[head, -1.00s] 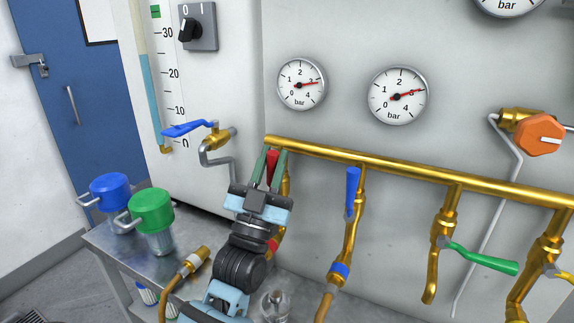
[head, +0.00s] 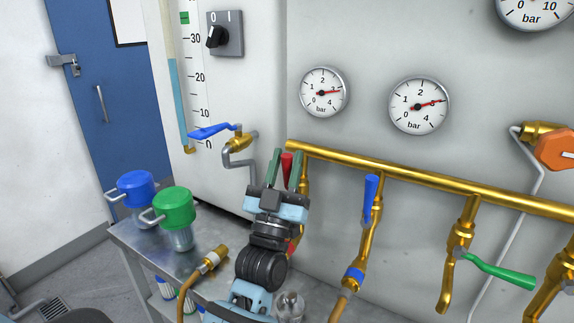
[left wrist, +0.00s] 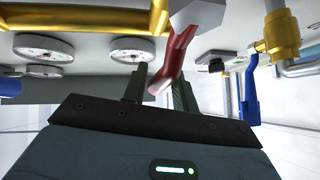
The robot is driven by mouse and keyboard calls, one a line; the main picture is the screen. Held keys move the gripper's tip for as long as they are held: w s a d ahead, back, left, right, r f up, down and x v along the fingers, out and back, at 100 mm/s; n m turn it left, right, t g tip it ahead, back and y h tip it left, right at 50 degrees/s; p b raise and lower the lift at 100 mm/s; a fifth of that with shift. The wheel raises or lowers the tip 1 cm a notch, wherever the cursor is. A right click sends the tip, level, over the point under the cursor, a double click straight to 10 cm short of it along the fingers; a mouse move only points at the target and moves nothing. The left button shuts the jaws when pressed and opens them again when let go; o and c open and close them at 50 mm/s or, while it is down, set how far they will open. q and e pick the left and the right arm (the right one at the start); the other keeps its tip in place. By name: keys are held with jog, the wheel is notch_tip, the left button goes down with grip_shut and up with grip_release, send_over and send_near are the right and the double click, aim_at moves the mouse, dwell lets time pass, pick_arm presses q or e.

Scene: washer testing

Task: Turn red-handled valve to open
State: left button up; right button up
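The red-handled valve sits on the leftmost brass branch below the horizontal pipe. Its red handle (head: 286,164) points up in the head view; it also shows in the left wrist view (left wrist: 177,55). My left gripper (head: 286,169) is at this handle, with one green finger on each side of it. In the left wrist view the fingers (left wrist: 159,88) stand apart, with a gap beside the handle, so the gripper is open around it. The gripper hides most of the valve body. My right gripper is not in view.
A brass pipe (head: 420,180) runs above. A blue-handled valve (head: 370,193) and a green-handled valve (head: 495,268) are to the right. A blue lever (head: 214,131) is at left. Green-topped (head: 173,207) and blue-topped (head: 136,188) containers stand on the metal table (head: 217,232).

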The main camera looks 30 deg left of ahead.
aim_at(284, 175)
pick_arm(q)
jog(key=shift+o, duration=1.2)
jog(key=shift+f, duration=0.1)
jog(key=b+v, duration=0.1)
jog(key=v, duration=0.5)
jog(key=shift+f+b, duration=0.15)
jog(key=shift+b, duration=0.2)
jog(key=shift+v, duration=0.8)
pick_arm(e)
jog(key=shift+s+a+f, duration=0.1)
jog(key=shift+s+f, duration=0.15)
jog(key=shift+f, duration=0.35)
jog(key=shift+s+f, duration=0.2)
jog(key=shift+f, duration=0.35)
pick_arm(q)
jog(key=shift+s, duration=0.1)
